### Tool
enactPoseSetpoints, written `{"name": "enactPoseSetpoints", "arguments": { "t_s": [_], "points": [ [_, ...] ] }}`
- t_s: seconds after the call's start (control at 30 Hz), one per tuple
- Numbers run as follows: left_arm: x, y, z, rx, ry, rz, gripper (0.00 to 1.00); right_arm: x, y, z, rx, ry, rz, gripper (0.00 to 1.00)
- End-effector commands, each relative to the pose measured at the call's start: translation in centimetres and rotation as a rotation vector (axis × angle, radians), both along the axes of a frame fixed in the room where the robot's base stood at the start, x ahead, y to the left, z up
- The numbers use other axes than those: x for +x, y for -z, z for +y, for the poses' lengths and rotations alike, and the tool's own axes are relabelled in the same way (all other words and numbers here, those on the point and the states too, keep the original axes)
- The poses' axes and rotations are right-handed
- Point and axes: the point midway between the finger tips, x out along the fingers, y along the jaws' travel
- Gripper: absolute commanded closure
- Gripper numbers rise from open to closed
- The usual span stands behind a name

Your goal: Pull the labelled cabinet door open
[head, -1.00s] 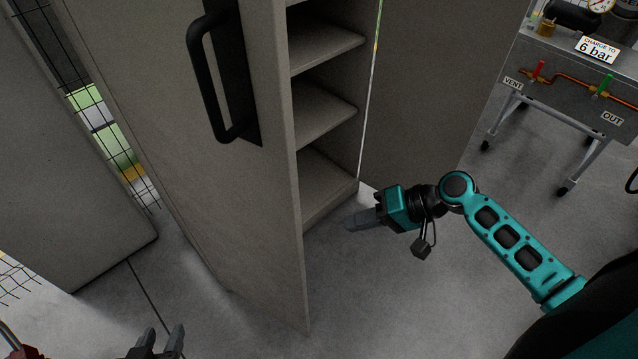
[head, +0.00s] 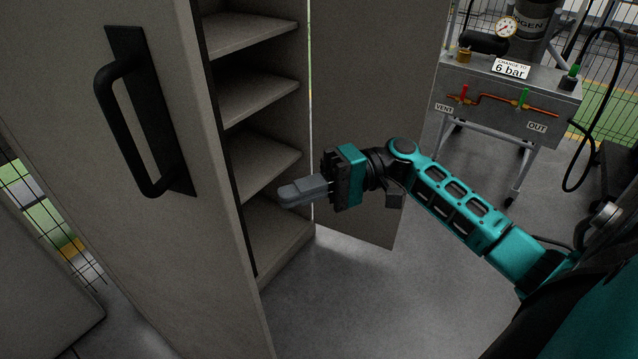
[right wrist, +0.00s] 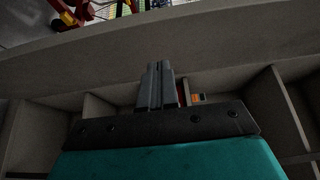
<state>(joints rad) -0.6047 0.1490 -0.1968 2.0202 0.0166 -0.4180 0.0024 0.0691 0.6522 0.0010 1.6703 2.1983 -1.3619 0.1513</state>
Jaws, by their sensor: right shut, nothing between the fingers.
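The cabinet door (head: 185,250) is a tall grey-beige panel with a black bar handle (head: 132,125). It stands swung open, and the cabinet's shelves (head: 262,98) show behind its edge. No label is visible on this face. My right gripper (head: 290,192) is shut and empty, in front of the lower shelves, to the right of the door's edge and apart from the handle. In the right wrist view its closed fingers (right wrist: 158,85) point at a broad grey panel, with shelf compartments around. My left gripper is out of view.
A second grey panel (head: 375,110) stands right of the shelves. Further right is a wheeled test cart (head: 510,95) with VENT and OUT valves, a gauge and a hose. Wire mesh fencing (head: 50,215) is at left. The floor (head: 350,300) below my right arm is clear.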

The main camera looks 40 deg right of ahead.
Motion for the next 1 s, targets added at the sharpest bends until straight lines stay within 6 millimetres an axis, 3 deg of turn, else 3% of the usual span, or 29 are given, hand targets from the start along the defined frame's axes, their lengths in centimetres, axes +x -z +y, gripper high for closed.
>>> {"name": "enactPoseSetpoints", "arguments": {
  "t_s": [0.17, 0.33, 1.0],
  "points": [
    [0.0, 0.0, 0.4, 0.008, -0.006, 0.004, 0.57, 0.5, -0.2, 3.8, 0.003, -0.002, -0.001, 1.0],
    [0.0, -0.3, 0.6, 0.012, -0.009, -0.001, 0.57, -1.2, -0.1, 5.7, 0.0, -0.001, 0.001, 1.0],
    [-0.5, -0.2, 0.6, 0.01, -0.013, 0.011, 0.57, -2.0, 0.0, 7.3, 0.0, 0.008, 0.002, 1.0]
  ]
}}
